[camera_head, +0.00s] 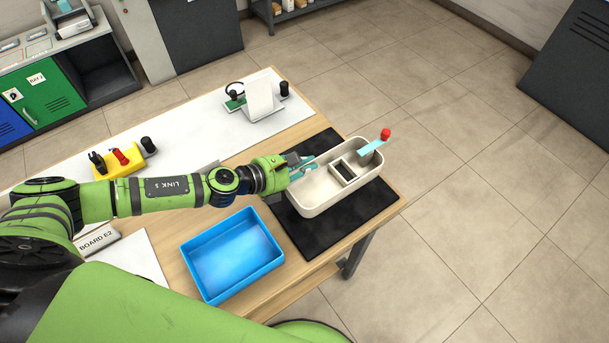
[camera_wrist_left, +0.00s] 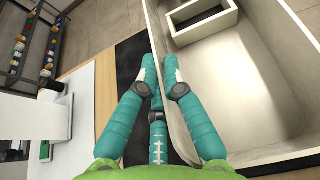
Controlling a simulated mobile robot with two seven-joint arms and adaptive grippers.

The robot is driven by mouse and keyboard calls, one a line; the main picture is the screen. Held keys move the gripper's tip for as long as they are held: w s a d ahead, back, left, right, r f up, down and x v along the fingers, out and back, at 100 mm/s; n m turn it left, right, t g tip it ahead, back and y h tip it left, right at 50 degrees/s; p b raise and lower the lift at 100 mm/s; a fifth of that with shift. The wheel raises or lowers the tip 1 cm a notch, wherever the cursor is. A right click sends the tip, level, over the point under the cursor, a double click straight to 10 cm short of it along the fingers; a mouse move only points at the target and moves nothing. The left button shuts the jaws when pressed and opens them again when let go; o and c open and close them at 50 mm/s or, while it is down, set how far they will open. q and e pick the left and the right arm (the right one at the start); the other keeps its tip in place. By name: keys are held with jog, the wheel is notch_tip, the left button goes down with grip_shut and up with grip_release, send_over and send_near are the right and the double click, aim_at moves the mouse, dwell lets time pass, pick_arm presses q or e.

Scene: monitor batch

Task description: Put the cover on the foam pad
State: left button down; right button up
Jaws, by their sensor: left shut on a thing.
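The cover (camera_head: 345,196) is a long beige open shell with rounded corners, hollow side up, with a small framed dark opening inside. It is over the black foam pad (camera_head: 325,236) at the table's right end; I cannot tell whether it rests fully on it. My left gripper (camera_head: 304,168) is shut on the cover's left wall. In the left wrist view its teal fingers (camera_wrist_left: 160,75) are on either side of the rim of the cover (camera_wrist_left: 235,85). The foam pad (camera_wrist_left: 130,60) shows as a dark strip beside it. My right gripper is not in view.
A teal strip with a red knob (camera_head: 385,134) stands at the cover's far right end. A white panel stand (camera_head: 260,98) and a yellow block with knobs (camera_head: 118,158) are behind. The table edge is close on the right.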

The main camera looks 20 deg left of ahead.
pick_arm(q)
jog(key=shift+w+a+f, duration=0.2)
jog(key=shift+f+b, duration=0.85)
jog(key=shift+f, duration=1.1)
jog(key=shift+f, duration=0.1)
jog(key=c, duration=1.8)
grip_release()
jog(key=shift+f, duration=0.1)
jog(key=o, duration=0.4)
